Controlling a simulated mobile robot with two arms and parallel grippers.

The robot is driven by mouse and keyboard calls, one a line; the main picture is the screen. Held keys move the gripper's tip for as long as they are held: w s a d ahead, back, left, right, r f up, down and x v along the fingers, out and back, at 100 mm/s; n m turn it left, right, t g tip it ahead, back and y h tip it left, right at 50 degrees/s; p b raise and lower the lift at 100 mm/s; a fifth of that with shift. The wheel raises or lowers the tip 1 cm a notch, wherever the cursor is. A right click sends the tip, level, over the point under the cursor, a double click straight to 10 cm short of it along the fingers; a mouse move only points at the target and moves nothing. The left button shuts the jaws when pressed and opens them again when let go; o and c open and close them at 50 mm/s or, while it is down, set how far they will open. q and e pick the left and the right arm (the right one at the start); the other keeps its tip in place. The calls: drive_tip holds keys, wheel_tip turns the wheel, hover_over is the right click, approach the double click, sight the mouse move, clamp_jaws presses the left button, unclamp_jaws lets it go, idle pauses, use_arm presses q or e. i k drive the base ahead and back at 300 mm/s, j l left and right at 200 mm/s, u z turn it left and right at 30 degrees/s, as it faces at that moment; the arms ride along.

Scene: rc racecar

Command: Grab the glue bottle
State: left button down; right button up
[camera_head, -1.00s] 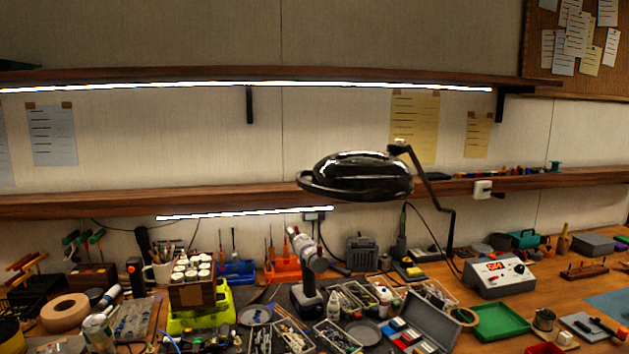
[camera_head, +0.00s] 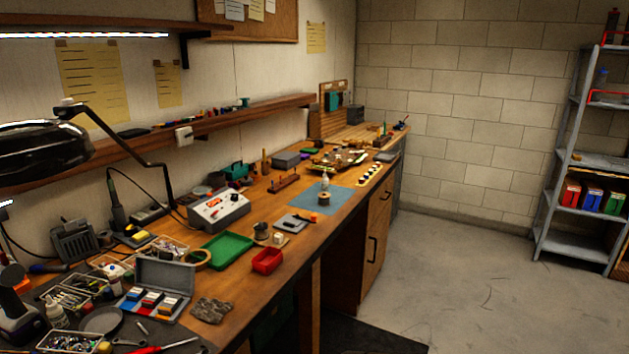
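Two small white bottles show, and I cannot tell for sure which is the glue bottle. One white bottle (camera_head: 325,182) stands upright on the blue mat (camera_head: 342,202) towards the far part of the workbench, just behind a brown spool (camera_head: 324,199). Another white bottle with a narrow tip (camera_head: 57,315) stands at the near left, among trays of small parts. Neither of my grippers is in view.
The long wooden bench (camera_head: 222,283) runs from near left to the far wall. A red tray (camera_head: 267,260), a green tray (camera_head: 227,248) and a grey power unit (camera_head: 219,210) stand on it. Clear floor (camera_head: 450,270) lies right of the bench. A metal shelf (camera_head: 562,190) stands at far right.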

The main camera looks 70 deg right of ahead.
sight(324, 183)
drive_tip(key=z, duration=2.35)
drive_tip(key=i+l+u, duration=0.25)
drive_tip(key=i, duration=0.4)
drive_tip(key=i+l+u, duration=0.25)
drive_tip(key=i+l, duration=0.3)
